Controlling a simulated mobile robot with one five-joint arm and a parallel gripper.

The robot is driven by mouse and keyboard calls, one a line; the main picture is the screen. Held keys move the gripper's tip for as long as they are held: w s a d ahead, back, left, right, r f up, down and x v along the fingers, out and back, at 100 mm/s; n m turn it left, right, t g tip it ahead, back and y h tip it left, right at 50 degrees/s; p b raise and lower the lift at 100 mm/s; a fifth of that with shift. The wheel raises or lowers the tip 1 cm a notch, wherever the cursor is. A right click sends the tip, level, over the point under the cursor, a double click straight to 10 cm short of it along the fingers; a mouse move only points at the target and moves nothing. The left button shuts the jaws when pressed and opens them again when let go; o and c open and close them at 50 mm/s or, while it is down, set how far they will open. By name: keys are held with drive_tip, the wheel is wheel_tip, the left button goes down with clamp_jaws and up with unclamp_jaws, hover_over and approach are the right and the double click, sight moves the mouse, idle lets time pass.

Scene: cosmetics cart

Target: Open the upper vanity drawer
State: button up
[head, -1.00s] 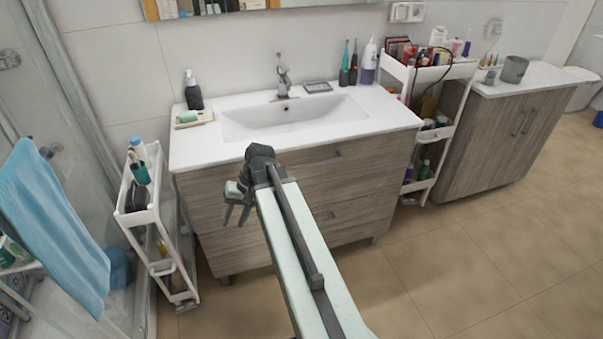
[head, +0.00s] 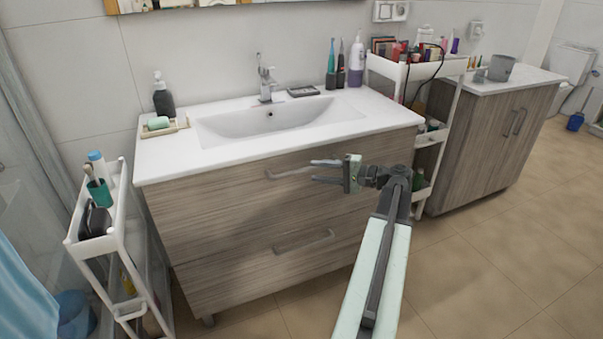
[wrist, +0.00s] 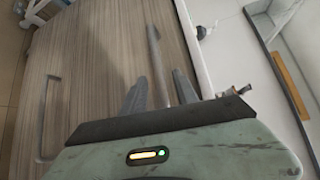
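The vanity's upper drawer (head: 215,200) has a wood-grain front and looks shut, flush below the white sink top. Its pale bar handle (head: 285,171) is partly hidden behind my gripper (head: 314,171) in the head view. My gripper points left across the drawer front, with its two fingers apart. In the wrist view the upper handle (wrist: 157,55) runs between the open fingers of my gripper (wrist: 160,74). I cannot tell whether they touch it. The lower drawer (head: 235,275) is shut, with its own handle (head: 303,242), which also shows in the wrist view (wrist: 44,118).
A white slim cart (head: 115,235) stands left of the vanity, and another white cart (head: 443,150) with toiletries stands to the right. A wood-grain cabinet (head: 490,145) is beyond it. The sink top (head: 180,163) overhangs the drawers. The tiled floor (head: 480,270) in front is clear.

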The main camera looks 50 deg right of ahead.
sight(304, 170)
drive_tip(key=x, duration=0.5)
drive_tip(key=shift+w+a+f+b, duration=0.1)
drive_tip(key=shift+w+f+b, duration=0.05)
drive_tip(key=shift+w+b, duration=0.15)
clamp_jaws()
idle(1.0)
